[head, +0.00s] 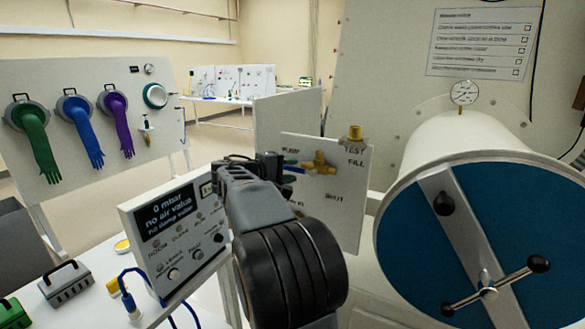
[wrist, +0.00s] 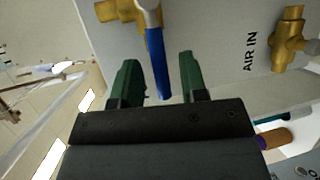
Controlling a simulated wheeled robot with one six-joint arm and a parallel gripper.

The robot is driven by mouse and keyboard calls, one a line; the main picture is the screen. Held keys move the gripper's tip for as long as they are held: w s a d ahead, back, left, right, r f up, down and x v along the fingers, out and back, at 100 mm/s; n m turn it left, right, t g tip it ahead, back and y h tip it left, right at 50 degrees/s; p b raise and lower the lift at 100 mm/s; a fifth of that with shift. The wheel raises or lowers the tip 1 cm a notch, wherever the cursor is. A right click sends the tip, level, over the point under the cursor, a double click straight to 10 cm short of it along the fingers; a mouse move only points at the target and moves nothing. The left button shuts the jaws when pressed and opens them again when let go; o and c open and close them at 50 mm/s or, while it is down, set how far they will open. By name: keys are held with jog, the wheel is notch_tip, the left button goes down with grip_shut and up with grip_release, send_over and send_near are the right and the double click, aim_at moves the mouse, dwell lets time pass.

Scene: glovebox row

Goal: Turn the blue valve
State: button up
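The blue valve lever (wrist: 156,62) hangs from a pale metal stem in the wrist view, in front of a light panel. My gripper (wrist: 158,68) has its two dark green fingers on either side of the lever, with a visible gap on each side. It is open and holds nothing. My own arm and wrist hide much of that panel's left side and most of my fingers there.
Brass fittings (wrist: 289,42) sit by the "AIR IN" label on the panel. A control box (head: 178,232) with a display stands left of my arm. A large round blue door (head: 420,245) with a crossbar handle is at right. Several gloves hang on a board (head: 60,182) at left.

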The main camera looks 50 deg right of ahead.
jog(key=shift+x, duration=0.8)
jog(key=shift+c, duration=0.4)
grip_shut()
